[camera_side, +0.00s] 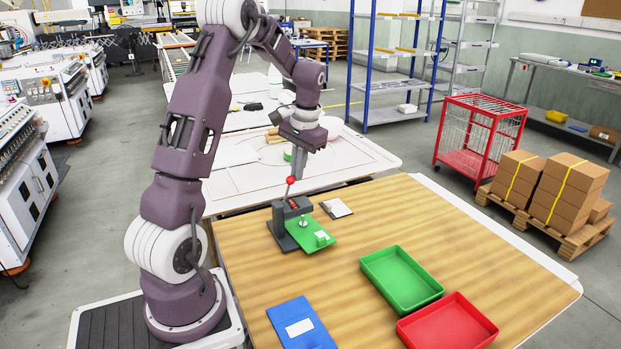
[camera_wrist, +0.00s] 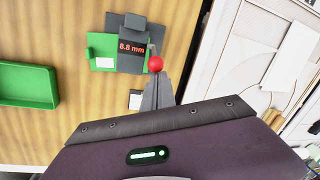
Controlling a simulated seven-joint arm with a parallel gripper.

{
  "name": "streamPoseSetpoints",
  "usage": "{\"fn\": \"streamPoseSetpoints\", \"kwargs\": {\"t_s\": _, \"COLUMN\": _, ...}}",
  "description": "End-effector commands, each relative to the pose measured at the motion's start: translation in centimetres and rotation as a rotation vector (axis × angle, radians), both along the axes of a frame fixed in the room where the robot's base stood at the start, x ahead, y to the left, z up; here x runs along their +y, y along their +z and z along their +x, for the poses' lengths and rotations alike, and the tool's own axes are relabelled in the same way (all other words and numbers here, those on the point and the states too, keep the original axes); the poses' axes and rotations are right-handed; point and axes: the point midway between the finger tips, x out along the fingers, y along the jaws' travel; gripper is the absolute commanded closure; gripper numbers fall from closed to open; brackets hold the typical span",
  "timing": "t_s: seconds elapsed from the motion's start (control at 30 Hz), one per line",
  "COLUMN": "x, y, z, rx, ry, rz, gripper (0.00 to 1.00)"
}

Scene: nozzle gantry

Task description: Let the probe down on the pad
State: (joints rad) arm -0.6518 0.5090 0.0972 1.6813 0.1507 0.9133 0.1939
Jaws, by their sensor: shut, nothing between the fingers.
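A dark grey gantry (camera_side: 280,228) stands on the wooden table with a green board (camera_side: 305,232) at its foot. A small pale pad or label (camera_side: 321,237) shows on the board. The gantry carries a lever with a red ball knob (camera_side: 291,180); the knob also shows in the wrist view (camera_wrist: 155,64). The gantry's display (camera_wrist: 132,47) reads 8.8 mm. My gripper (camera_side: 298,187) is shut and empty, fingers pointing down close by the knob. In the wrist view the fingertips (camera_wrist: 157,82) lie just beside or behind it; contact cannot be told. The probe's tip cannot be made out.
A clipboard (camera_side: 336,208) lies right of the gantry. A green tray (camera_side: 400,278), a red tray (camera_side: 447,325) and a blue folder (camera_side: 301,326) lie toward the front. Bare tabletop (camera_side: 480,240) extends to the right. A white workbench (camera_side: 345,160) stands behind.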

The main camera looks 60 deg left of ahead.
Motion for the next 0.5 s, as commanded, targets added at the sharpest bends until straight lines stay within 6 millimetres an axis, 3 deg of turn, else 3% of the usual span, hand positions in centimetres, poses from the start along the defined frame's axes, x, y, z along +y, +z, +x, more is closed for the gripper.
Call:
{"fn": "streamPoseSetpoints", "kwargs": {"t_s": 0.1, "x": 0.01, "y": 0.39, "z": -0.80, "rx": 0.000, "ry": 0.001, "rz": 0.000, "gripper": 1.00}}
{"fn": "streamPoseSetpoints", "kwargs": {"t_s": 0.5, "x": 0.03, "y": 0.91, "z": -0.69, "rx": -0.001, "ry": 0.001, "rz": 0.001, "gripper": 1.00}}
